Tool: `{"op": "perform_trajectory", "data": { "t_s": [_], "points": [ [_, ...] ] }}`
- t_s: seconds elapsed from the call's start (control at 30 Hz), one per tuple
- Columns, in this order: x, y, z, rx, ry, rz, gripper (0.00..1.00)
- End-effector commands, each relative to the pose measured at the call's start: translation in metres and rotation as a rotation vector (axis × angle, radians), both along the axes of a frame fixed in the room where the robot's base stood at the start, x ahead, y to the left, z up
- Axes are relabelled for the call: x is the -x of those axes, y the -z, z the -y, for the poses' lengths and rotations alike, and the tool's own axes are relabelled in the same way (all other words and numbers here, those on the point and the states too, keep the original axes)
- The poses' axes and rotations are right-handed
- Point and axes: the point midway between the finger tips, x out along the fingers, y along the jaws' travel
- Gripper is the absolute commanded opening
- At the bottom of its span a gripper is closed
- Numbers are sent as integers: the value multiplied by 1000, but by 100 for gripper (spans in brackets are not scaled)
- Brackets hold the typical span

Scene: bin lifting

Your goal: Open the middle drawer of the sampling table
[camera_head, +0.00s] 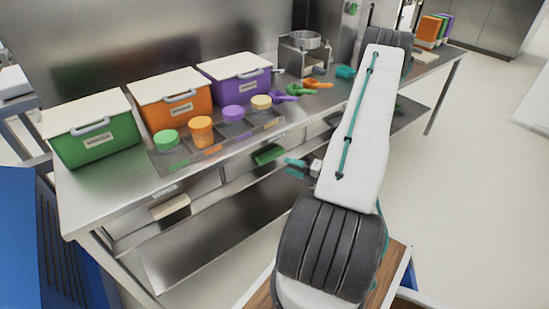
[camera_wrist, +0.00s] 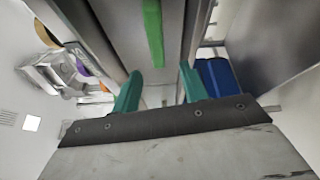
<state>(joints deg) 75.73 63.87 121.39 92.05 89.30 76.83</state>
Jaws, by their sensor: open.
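The sampling table (camera_head: 85,202) is a steel bench with drawers under its top. The middle drawer (camera_head: 236,172) has a green handle (camera_head: 268,154) and looks shut. My gripper (camera_head: 291,167) has teal fingers and is just right of and in front of this handle in the head view. In the wrist view my gripper (camera_wrist: 160,87) is open and empty, with the green handle (camera_wrist: 153,34) ahead, lined up roughly with the gap between the fingers. The fingers look apart from the handle.
The left drawer has a beige handle (camera_head: 171,207). On the top stand a green bin (camera_head: 97,143), an orange bin (camera_head: 176,110), a purple bin (camera_head: 237,88), a tray of lidded jars (camera_head: 170,167) and several scoops. Clear floor (camera_head: 450,190) lies to the right.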

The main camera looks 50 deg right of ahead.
Motion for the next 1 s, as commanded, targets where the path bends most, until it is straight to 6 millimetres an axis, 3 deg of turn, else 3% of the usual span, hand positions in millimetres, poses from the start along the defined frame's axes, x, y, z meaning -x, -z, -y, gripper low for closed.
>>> {"op": "perform_trajectory", "data": {
  "t_s": [0.1, 0.27, 0.7, 1.0],
  "points": [
    [-3, -1, 13, -99, 54, -6, 44],
    [-15, -3, 13, -142, 59, -10, 44],
    [-76, -3, 2, -139, 57, -10, 44],
    [-81, -3, 2, -139, 59, -10, 44]
  ]
}}
